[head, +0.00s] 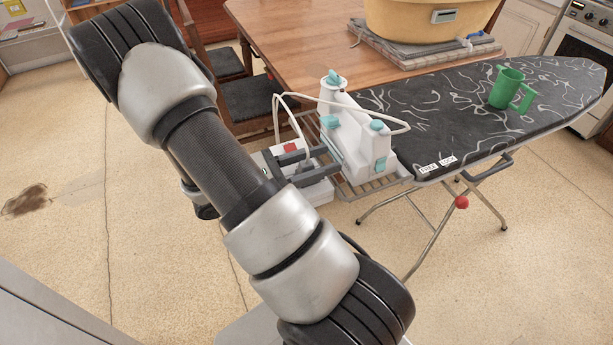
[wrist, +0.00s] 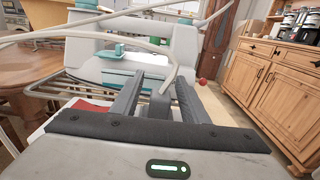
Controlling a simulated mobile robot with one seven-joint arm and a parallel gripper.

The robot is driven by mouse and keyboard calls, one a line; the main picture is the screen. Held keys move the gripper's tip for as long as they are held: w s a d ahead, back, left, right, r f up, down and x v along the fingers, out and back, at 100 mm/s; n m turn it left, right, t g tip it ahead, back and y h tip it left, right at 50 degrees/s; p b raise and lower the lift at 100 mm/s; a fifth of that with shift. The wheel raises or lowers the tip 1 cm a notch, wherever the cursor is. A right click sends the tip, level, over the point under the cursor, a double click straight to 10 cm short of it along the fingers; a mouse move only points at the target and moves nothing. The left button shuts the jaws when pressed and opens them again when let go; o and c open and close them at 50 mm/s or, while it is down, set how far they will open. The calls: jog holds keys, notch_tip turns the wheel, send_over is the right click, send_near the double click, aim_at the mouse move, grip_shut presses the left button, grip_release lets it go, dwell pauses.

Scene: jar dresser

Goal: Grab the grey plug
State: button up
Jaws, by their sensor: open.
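The grey plug (wrist: 160,105) shows between my fingers in the wrist view, with a pale cable rising from it. Its lower part is hidden by my gripper body. My gripper (wrist: 160,82) is open, with one finger on each side of the plug. I cannot tell whether either finger touches it. In the head view my gripper (head: 306,158) is beside the wire rack at the ironing board's end, above a white box (head: 318,194) with a red part.
A white and teal appliance (head: 362,140) stands on the wire rack (head: 385,184), close beyond my fingers. Its pale cable loops over my gripper. The ironing board (head: 450,115) holds a green mug (head: 506,88). A wooden table (head: 290,45) bears a yellow tub (head: 420,18).

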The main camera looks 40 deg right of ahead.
jog(key=shift+d, duration=0.2)
grip_shut()
